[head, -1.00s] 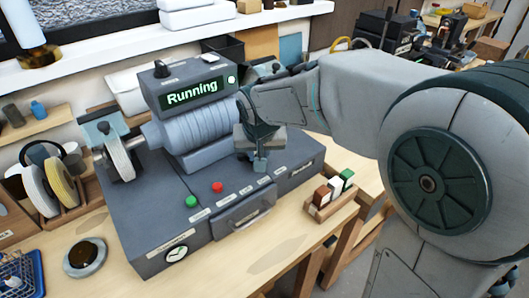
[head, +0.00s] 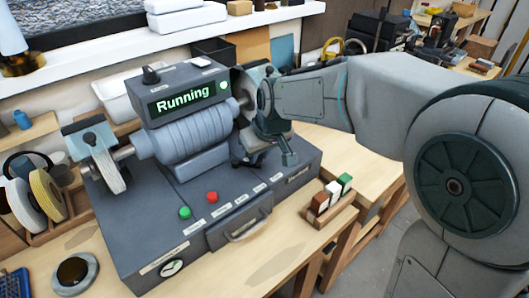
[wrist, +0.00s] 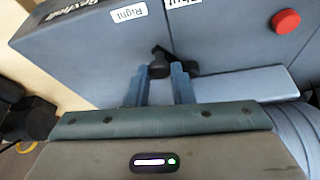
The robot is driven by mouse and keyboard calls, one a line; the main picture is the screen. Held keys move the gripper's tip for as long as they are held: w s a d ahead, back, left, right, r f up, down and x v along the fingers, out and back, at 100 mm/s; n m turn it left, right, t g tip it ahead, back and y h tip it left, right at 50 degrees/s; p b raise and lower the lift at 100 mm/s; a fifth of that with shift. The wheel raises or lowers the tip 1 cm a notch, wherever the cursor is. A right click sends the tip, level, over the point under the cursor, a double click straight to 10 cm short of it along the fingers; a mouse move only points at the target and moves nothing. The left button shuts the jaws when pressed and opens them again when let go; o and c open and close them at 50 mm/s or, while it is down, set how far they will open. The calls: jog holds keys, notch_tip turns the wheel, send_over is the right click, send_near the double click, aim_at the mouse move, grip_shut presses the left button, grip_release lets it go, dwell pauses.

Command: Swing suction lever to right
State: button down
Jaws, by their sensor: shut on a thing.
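The grey grinder machine (head: 185,195) stands on the wooden bench with its display reading "Running". The suction lever (wrist: 159,66) is a small black handle on the machine's top, seen in the wrist view between my two blue fingers. My gripper (wrist: 160,85) is shut on it. In the wrist view, the labels "Right" (wrist: 128,13) and "Shut" (wrist: 183,3) appear upside down beyond the lever. In the head view, my gripper (head: 268,157) is at the machine's right side, and its fingers mostly hide the lever.
The red button (wrist: 287,21) and green button (head: 185,212) are on the machine's top. Grinding wheels sit at both ends of the grey drum (head: 187,132). A wooden holder with coloured bars (head: 330,203) stands on the bench to the right.

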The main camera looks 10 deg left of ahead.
jog(key=c, duration=1.3)
grip_release()
jog(key=v, duration=1.3)
jog(key=shift+s+d+r, duration=0.1)
jog(key=shift+s+r, duration=0.05)
jog(key=shift+r, duration=0.2)
